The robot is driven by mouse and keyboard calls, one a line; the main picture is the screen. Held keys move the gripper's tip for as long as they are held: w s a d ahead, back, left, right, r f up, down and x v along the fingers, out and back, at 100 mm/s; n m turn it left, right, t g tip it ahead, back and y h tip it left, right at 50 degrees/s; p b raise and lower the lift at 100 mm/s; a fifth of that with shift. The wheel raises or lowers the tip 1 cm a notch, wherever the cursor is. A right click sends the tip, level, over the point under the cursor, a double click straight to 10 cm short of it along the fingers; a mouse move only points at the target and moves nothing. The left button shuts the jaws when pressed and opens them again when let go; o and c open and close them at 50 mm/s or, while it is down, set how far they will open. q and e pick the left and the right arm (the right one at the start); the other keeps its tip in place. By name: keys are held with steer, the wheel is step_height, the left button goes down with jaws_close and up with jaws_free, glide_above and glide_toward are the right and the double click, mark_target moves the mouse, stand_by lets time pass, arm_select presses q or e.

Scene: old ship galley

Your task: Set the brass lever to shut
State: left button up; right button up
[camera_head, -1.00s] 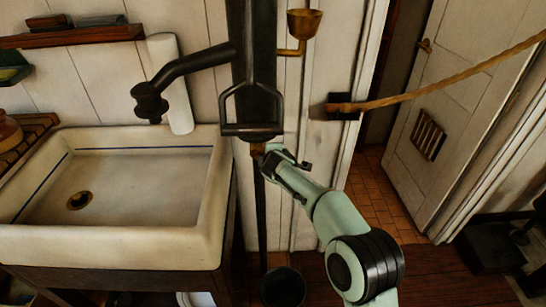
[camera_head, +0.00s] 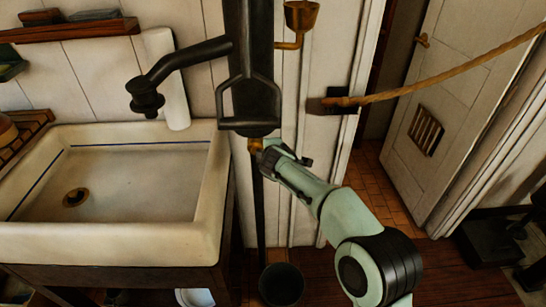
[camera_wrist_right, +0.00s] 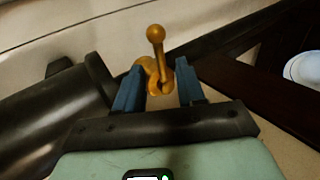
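The brass lever (camera_wrist_right: 156,50) has a ball-ended handle and a small curved brass body at its foot. In the head view only a small brass part (camera_head: 255,145) shows, below the black pump's looped handle, partly hidden by my gripper. My right gripper (camera_head: 265,153) is close in front of it. In the right wrist view its two blue fingers (camera_wrist_right: 158,86) are apart, with the lever's lower part in line between them and its ball end beyond the tips. I cannot tell whether a finger touches the brass. My left gripper is in neither view.
The black pump (camera_head: 250,60) with its spout stands beside a white sink (camera_head: 110,244) at the left. A brass cup (camera_head: 301,15) is above right. A rope (camera_head: 440,72) runs to the wall by the open door (camera_head: 455,110). A dark bucket (camera_head: 282,284) stands below.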

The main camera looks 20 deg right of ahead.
steer(key=b+v, duration=0.1)
steer(key=v, duration=0.9)
steer(key=shift+s, duration=0.2)
steer(key=s+a+f+m+g+y+p, duration=0.2)
steer(key=s+f, duration=0.2)
steer(key=f, duration=0.7)
steer(key=s+a+f+m+g+y+p, duration=0.1)
steer(key=s+f+m+g+p, duration=0.3)
steer(key=f, duration=0.6)
steer(key=s+a+f+g+y+b, duration=0.15)
steer(key=s+f, duration=0.35)
steer(key=f, duration=0.6)
steer(key=s+a+f+m+g+y+p, duration=0.1)
steer(key=s+m, duration=0.5)
steer(key=s, duration=0.7)
steer(key=s+f+m+g+y+p, duration=0.1)
steer(key=s+f+m+g+p, duration=0.2)
steer(key=s, duration=1.1)
step_height(320, 180, down, 6)
steer(key=m+p, duration=0.2)
steer(key=m, duration=0.2)
steer(key=shift+a+r, duration=0.25)
steer(key=shift+a, duration=0.1)
